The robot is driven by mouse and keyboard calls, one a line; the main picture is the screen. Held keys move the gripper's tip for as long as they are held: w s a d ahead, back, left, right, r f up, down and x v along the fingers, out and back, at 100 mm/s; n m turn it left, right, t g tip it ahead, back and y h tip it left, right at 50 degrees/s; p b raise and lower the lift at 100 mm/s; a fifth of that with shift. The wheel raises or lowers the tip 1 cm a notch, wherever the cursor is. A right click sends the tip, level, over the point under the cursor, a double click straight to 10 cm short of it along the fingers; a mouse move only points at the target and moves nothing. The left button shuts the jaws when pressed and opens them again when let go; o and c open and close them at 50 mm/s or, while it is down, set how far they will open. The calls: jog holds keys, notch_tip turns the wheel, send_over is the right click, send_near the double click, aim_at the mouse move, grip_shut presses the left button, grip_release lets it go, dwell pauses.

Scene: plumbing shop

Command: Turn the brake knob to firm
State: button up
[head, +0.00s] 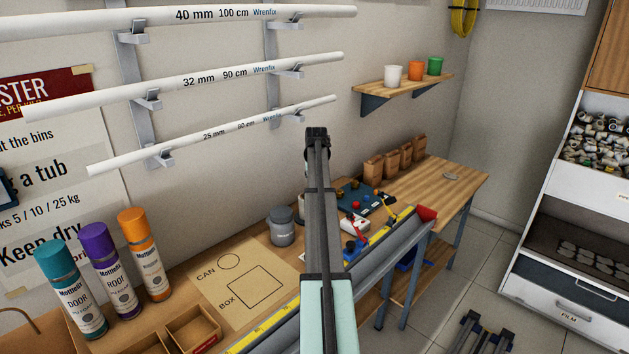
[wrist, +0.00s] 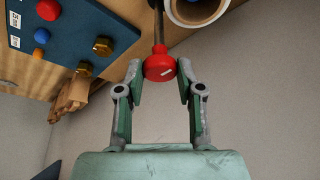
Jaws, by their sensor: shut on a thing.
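A round red knob (wrist: 159,66) with a short white mark on its face sits at the end of a thin shaft in the wrist view. The white mark points toward the lower left and upper right. My gripper (wrist: 160,73) is shut on the knob, one finger on each side. In the head view my arm covers the middle of the bench, so I cannot see the gripper or this knob clearly there. Any lettering for firm is not visible.
A blue board (wrist: 65,45) with coloured knobs and brass fittings is beside the gripper. On the bench are a grey can (head: 281,227) and spray cans (head: 143,255). White pipes (head: 200,74) hang on the wall.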

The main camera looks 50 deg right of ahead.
jog(key=shift+f, duration=0.1)
dwell(0.4)
jog(key=o, duration=1.1)
jog(key=shift+o, duration=0.2)
jog(key=v, duration=1.2)
jog(key=shift+s+d, duration=0.1)
